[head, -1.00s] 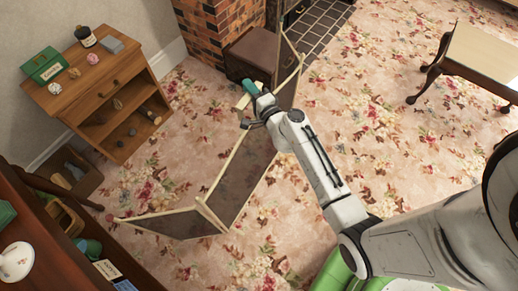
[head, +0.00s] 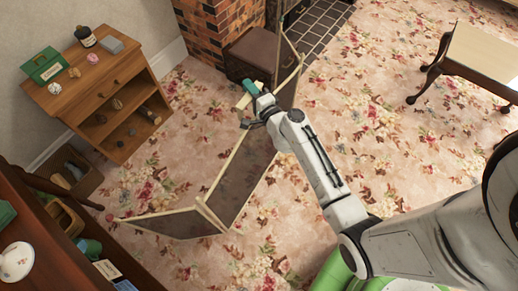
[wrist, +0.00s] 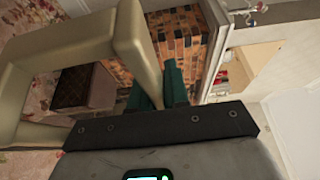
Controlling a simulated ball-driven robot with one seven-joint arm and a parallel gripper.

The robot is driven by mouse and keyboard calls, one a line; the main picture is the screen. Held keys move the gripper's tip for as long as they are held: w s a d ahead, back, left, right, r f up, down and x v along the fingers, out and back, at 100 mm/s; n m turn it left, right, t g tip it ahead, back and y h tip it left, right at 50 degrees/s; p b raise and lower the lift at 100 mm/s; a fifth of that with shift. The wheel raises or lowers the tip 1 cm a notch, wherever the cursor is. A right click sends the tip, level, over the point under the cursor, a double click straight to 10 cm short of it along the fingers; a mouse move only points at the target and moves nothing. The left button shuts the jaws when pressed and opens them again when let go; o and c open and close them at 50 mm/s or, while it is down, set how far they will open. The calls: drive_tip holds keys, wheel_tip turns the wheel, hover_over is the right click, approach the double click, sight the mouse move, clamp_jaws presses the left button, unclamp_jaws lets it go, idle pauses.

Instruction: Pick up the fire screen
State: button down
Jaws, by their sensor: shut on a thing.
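The fire screen (head: 240,180) is a folding screen with cream frames and dark mesh panels. It stands zigzag on the floral carpet in the head view, from the lower left up toward the brick fireplace. My gripper (head: 252,88) is at the top of its middle part, with teal fingertips. In the wrist view the gripper (wrist: 168,85) is shut on a cream bar of the fire screen (wrist: 142,55), which runs between the teal fingers. The arm hides part of the screen behind it in the head view.
A brown leather box (head: 251,54) stands beside the brick fireplace (head: 215,30), close behind the screen. A wooden cabinet (head: 120,100) is at the left, a dark desk (head: 60,240) at the lower left. A low table (head: 482,52) stands right. Carpet between is clear.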

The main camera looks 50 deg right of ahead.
drive_tip(key=shift+w+r, duration=0.1)
drive_tip(key=shift+r, duration=0.1)
drive_tip(key=shift+r, duration=0.1)
drive_tip(key=s+r+p, duration=0.6)
drive_tip(key=s+r, duration=0.6)
drive_tip(key=s, duration=0.2)
drive_tip(key=shift+d+r, duration=0.15)
drive_tip(key=shift+r, duration=0.35)
idle(0.3)
